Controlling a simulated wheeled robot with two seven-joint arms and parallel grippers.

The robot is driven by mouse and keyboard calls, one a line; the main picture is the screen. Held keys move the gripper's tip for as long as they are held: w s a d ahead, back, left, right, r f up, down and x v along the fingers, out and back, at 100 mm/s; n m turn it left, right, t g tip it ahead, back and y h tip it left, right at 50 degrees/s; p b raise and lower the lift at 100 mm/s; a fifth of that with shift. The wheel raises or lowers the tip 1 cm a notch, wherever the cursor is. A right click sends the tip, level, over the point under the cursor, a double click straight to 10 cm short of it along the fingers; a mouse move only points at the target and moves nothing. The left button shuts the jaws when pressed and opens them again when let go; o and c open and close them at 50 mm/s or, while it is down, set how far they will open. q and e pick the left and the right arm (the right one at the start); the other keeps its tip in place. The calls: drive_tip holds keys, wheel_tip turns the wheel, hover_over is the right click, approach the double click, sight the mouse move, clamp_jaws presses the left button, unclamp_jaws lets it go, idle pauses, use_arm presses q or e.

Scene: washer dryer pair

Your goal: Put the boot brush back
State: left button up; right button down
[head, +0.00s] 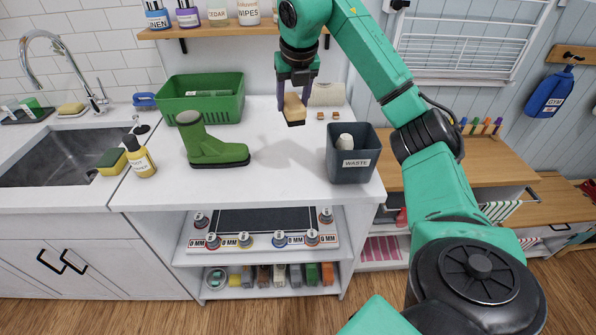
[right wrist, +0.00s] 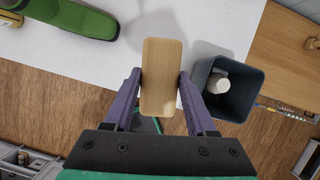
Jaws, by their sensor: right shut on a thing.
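The boot brush (head: 294,108) has a light wooden back and a dark underside in the head view. My right gripper (head: 297,93) is shut on it and holds it above the white counter. In the right wrist view the brush's wooden back (right wrist: 161,75) shows between the two purple fingers of my right gripper (right wrist: 160,95). A green boot (head: 212,145) stands on the counter to the left of the brush; part of it also shows in the right wrist view (right wrist: 75,17). My left gripper is not in view.
A grey WASTE bin (head: 353,165) holding a white item stands right of the brush. A green basket (head: 201,98) is at the back left. A spray bottle (head: 140,157) and sponge (head: 112,161) sit by the sink. A shelf (head: 215,30) with containers hangs above.

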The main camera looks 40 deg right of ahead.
sight(300, 102)
drive_tip(key=shift+d+r+m+h, duration=0.3)
drive_tip(key=shift+d+r+m, duration=0.2)
drive_tip(key=shift+m, duration=0.5)
drive_tip(key=f, duration=0.1)
drive_tip(key=f+b, duration=0.2)
drive_tip(key=shift+s+d+f+m, duration=0.2)
drive_tip(key=shift+d+f+m, duration=0.1)
drive_tip(key=shift+f, duration=0.1)
wheel_tip(300, 102, down, 16)
drive_tip(key=shift+f+p, duration=0.1)
drive_tip(key=shift+p, duration=0.45)
drive_tip(key=shift+c, duration=1.1)
unclamp_jaws()
drive_tip(key=shift+r, duration=0.35)
drive_tip(key=b+v, duration=0.2)
drive_tip(key=v, duration=0.9)
drive_tip(key=shift+a+r, duration=0.2)
drive_tip(key=shift+r, duration=0.05)
